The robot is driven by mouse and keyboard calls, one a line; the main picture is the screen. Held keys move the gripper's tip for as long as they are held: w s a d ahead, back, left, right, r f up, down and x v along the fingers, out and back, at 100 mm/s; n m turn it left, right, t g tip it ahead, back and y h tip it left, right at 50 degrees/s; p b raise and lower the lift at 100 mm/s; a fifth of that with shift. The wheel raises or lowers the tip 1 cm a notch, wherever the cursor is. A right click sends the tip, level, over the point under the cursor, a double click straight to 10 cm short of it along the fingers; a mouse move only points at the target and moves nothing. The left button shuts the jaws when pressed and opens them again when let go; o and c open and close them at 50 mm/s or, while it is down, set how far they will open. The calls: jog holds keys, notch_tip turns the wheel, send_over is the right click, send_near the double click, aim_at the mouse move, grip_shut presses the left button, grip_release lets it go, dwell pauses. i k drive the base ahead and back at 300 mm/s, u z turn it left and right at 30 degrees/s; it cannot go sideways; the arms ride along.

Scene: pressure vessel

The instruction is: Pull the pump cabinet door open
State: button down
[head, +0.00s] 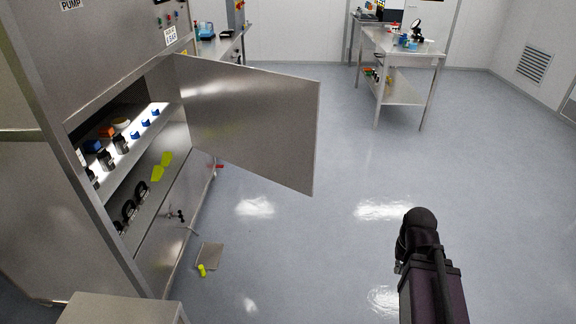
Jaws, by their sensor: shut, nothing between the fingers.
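The pump cabinet (112,47) stands at the left with a "PUMP" label on its upper front. Its grey metal door (250,115) is swung wide open, hinged on the far side and sticking out over the floor. Inside, a lit shelf (146,124) holds blue, black and orange small items, with black and yellow-green items below.
A grey plate (209,256) and a small yellow object (202,270) lie on the floor before the cabinet. A metal table (402,46) with items stands at the back right. A grey box top (122,310) is at the bottom left. The floor between is clear.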

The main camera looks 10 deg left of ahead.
aim_at(264, 124)
jog(key=i, duration=0.95)
jog(key=z, duration=0.05)
